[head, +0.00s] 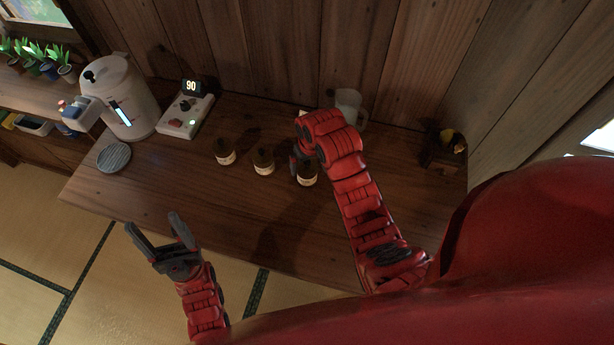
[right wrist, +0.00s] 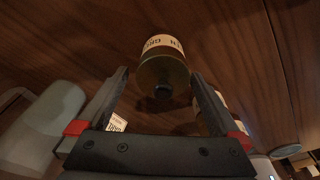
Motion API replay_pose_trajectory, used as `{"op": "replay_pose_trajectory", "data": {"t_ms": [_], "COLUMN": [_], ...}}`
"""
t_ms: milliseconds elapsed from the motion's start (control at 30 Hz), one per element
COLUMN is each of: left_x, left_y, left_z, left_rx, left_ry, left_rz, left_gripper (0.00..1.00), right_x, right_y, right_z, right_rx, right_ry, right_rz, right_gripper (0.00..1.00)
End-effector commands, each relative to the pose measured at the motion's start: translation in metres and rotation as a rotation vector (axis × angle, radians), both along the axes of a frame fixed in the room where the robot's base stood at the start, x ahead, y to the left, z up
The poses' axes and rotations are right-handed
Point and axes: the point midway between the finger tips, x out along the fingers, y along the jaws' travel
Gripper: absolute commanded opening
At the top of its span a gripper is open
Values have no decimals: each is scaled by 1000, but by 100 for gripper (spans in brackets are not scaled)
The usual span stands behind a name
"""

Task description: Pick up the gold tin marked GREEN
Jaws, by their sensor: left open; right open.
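Three dark gold tins with pale labels stand in a row on the wooden table: a left tin (head: 226,152), a middle tin (head: 264,162) and a right tin (head: 307,175). My right gripper (head: 297,160) is at the right tin, partly hidden by its own arm. In the right wrist view a gold tin (right wrist: 163,72) lies ahead between the open fingers (right wrist: 160,76), with no clear contact. Another tin (right wrist: 205,118) is partly hidden behind the right-hand finger. My left gripper (head: 157,238) is open and empty, off the table's front edge.
A white electric pot (head: 128,100), a control box (head: 187,112) showing 90 and a round grey coaster (head: 114,157) are on the left. A pale mug (head: 350,101) stands behind my right arm. A small dark box (head: 443,152) is at the right. The table's front middle is clear.

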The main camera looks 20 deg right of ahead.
Motion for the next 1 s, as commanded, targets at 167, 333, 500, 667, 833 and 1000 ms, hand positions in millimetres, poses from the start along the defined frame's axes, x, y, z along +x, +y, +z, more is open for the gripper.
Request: {"op": "replay_pose_trajectory", "data": {"t_ms": [167, 333, 500, 667, 833, 1000], "left_x": [0, 0, 0, 0, 0, 0], "left_y": [0, 0, 0, 0, 0, 0], "left_z": [25, 28, 29, 29, 29, 29], "left_rx": [0, 0, 0, 0, 0, 0], "left_ry": [0, 0, 0, 0, 0, 0], "left_rz": [0, 0, 0, 0, 0, 0], "left_gripper": [70, 70, 70, 70, 70, 70], "right_x": [-2, 3, 3, 3, 3, 3], "right_y": [4, 4, 4, 4, 4, 4], "right_z": [-18, -36, -43, -43, -43, -42], "right_rx": [-1, 0, -1, 0, 0, 0], "right_ry": [7, 3, 4, 2, 2, 1], "right_rz": [2, 1, 0, 1, 0, 0], "right_gripper": [100, 100, 100, 100, 71, 41]}}
